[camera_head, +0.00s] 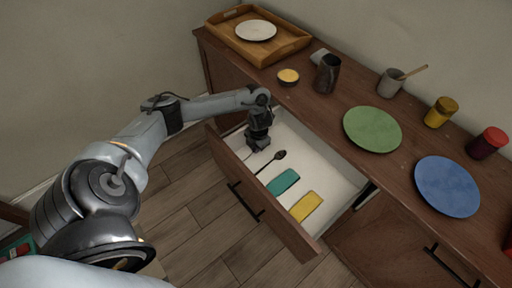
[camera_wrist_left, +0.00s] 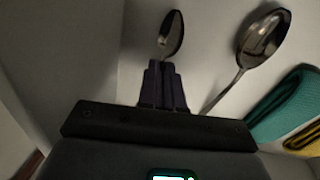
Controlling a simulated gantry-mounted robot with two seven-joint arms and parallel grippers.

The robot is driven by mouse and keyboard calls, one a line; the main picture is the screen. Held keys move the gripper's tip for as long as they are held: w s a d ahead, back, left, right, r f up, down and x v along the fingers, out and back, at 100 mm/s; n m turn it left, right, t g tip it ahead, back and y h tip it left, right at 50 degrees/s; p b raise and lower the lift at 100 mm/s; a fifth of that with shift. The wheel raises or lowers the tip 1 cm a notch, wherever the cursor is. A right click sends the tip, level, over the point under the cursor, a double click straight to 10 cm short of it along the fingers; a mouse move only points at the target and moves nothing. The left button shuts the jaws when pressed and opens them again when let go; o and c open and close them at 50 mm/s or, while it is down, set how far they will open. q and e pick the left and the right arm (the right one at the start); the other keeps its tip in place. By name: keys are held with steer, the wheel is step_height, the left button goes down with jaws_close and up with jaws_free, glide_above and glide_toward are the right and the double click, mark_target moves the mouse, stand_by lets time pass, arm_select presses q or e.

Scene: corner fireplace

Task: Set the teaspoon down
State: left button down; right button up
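My left gripper (camera_head: 258,146) reaches down into the open drawer (camera_head: 335,187) at its left end. In the left wrist view its dark fingers (camera_wrist_left: 162,85) are close together around the handle of the small metal teaspoon (camera_wrist_left: 171,34). The teaspoon's bowl sticks out beyond the fingertips, low over or touching the pale drawer floor; I cannot tell which. The gripper mostly hides the teaspoon in the head view. A larger spoon (camera_head: 279,155) lies just right of the gripper; it also shows in the left wrist view (camera_wrist_left: 264,34). My right gripper is out of view.
A teal folded cloth (camera_head: 283,182) and a yellow one (camera_head: 306,206) lie farther right in the drawer. The drawer walls stand close around the gripper. The wooden counter above holds a tray (camera_head: 284,50), a green plate (camera_head: 372,129), a blue plate (camera_head: 447,186) and several containers.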

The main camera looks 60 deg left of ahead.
arm_select(q)
steer(key=c, duration=1.3)
jaws_free()
steer(key=shift+d+r+p, duration=0.1)
steer(key=shift+r+p, duration=0.35)
steer(key=shift+r, duration=0.15)
steer(key=r+p, duration=0.2)
steer(key=r, duration=0.1)
steer(key=r+p, duration=0.3)
steer(key=r, duration=0.1)
steer(key=d+r+p, duration=0.1)
steer(key=r+p, duration=0.1)
steer(key=r, duration=0.2)
steer(key=shift+w, duration=0.15)
